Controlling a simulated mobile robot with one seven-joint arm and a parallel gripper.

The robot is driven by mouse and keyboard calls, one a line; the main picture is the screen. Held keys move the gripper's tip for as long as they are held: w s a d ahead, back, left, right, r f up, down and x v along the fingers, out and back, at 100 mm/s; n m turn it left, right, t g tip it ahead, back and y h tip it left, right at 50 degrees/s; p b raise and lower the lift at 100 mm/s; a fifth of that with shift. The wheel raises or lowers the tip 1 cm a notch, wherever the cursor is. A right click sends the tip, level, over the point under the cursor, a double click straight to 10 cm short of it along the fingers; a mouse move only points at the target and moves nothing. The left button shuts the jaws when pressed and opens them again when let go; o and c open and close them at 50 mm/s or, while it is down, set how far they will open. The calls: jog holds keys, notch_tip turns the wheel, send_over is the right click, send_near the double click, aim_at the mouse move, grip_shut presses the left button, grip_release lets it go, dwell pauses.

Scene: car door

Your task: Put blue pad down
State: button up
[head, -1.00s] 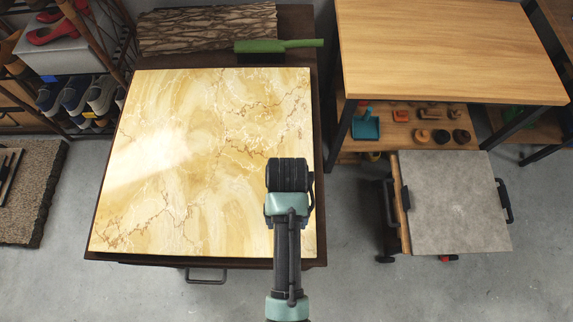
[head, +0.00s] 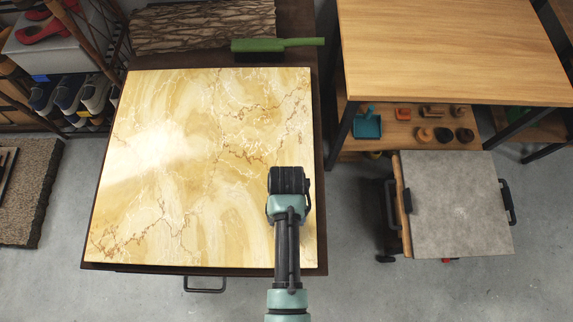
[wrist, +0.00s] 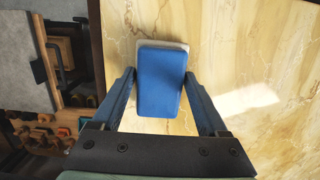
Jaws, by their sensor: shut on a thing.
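The blue pad (wrist: 160,82) shows in the wrist view, with a pale layer along its edge on the underside. My gripper (wrist: 160,76) is shut on the blue pad, with one finger on each side of it. The pad is over the yellow marbled slab (head: 190,150); I cannot tell whether it touches the slab. In the head view my arm reaches over the slab's lower right part and hides the pad and the fingers.
A wooden table (head: 450,50) and a grey-topped cart (head: 458,205) stand to the right. A shoe rack (head: 75,95) is at the left. Most of the slab is clear.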

jog(key=shift+f, duration=0.25)
jog(key=shift+f, duration=0.1)
jog(key=o, duration=1.1)
